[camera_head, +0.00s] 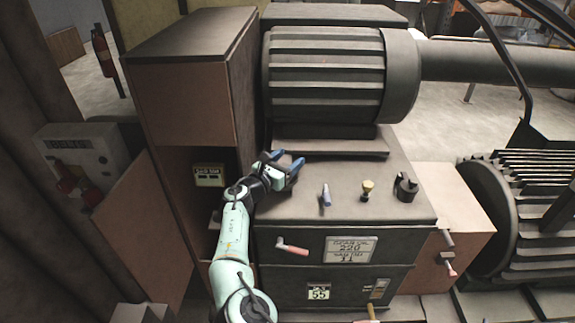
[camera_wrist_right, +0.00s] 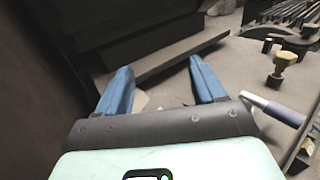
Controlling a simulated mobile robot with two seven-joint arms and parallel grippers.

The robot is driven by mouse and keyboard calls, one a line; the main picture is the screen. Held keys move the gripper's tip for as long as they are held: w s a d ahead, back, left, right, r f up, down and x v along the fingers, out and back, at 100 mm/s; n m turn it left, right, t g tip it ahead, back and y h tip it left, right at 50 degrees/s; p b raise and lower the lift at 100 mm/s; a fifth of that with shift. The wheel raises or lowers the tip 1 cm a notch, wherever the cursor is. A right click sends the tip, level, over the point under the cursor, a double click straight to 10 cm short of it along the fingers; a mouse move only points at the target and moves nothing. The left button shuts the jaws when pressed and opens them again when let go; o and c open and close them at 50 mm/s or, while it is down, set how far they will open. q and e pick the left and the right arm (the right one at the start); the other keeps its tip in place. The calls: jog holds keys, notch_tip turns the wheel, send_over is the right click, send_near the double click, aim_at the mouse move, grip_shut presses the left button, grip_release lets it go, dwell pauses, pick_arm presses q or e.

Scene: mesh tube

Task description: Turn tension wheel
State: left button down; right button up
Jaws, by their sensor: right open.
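My right gripper (camera_head: 287,160) is open, with its blue fingers over the left end of the dark machine top (camera_head: 345,222), below the large ribbed motor. In the right wrist view, the gripper (camera_wrist_right: 160,68) shows a pale rounded shape (camera_wrist_right: 160,101) low between its fingers. It is partly hidden by the gripper body, and I cannot tell whether it is the tension wheel. No wheel can be clearly made out in the head view. My left gripper is not in view.
A lever with a grey-blue grip (camera_head: 326,196), a yellow knob (camera_head: 367,188) and a dark round fitting (camera_head: 405,187) stand right of the gripper. The ribbed motor (camera_head: 325,75) rises behind. A tall cabinet (camera_head: 185,105) stands left. A red-handled lever (camera_head: 292,248) is on the front.

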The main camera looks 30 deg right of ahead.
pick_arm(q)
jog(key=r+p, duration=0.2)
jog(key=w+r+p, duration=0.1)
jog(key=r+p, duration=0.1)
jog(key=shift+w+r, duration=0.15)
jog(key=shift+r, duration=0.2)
pick_arm(e)
notch_tip(320, 180, up, 18)
jog(key=shift+f, duration=0.15)
